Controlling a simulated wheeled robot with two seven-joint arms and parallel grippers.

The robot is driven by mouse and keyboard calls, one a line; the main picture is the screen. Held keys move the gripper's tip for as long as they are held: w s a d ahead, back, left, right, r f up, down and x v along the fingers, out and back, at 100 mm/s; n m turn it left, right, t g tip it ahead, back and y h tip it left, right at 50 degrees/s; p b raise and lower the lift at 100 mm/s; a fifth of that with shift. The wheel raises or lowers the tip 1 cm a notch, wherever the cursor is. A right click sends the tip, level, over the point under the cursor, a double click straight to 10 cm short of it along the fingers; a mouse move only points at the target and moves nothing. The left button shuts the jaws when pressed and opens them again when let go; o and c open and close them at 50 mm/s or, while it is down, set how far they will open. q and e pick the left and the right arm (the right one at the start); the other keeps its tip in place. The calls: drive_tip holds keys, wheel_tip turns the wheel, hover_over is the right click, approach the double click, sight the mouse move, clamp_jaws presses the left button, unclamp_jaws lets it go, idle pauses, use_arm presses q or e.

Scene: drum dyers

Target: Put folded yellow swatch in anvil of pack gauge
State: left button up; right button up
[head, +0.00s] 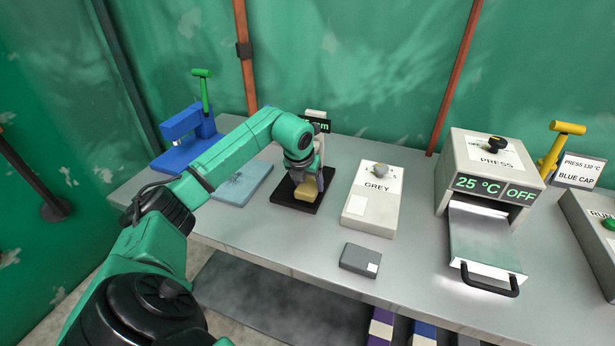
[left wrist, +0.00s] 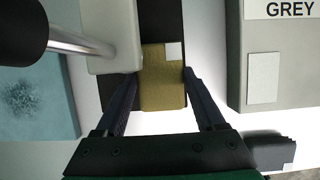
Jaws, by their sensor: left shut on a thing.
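The folded yellow swatch (head: 306,213) is a small mustard-yellow block. It sits at the front of the pack gauge's black base (head: 283,192), and the gauge's green-lit display (head: 318,125) is partly hidden behind my arm. My left gripper (head: 318,190) points down at the gauge. In the left wrist view its fingers (left wrist: 160,80) are on either side of the swatch (left wrist: 160,92), which has a white patch at its far corner. The swatch overlaps the black base (left wrist: 160,20); whether it rests on it is unclear. My right gripper is not in view.
A grey box marked GREY (head: 370,205) stands just right of the gauge. A pale blue pad (head: 245,184) lies left of it. A small grey block (head: 360,260) is near the front edge. A press (head: 490,165) with its tray out stands right; a blue device (head: 190,137) stands back left.

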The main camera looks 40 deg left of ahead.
use_arm(q)
drive_tip(key=shift+f, duration=0.45)
drive_tip(key=shift+s+f+b, duration=0.1)
drive_tip(key=shift+s+b, duration=0.1)
drive_tip(key=shift+b, duration=0.1)
drive_tip(key=o, duration=1.3)
drive_tip(key=shift+w, duration=0.1)
drive_tip(key=shift+r, duration=0.3)
drive_tip(key=b+v, duration=0.1)
drive_tip(key=v, duration=1)
drive_tip(key=shift+s+d+r, duration=0.1)
drive_tip(key=shift+s+r, duration=0.15)
drive_tip(key=shift+r, duration=0.1)
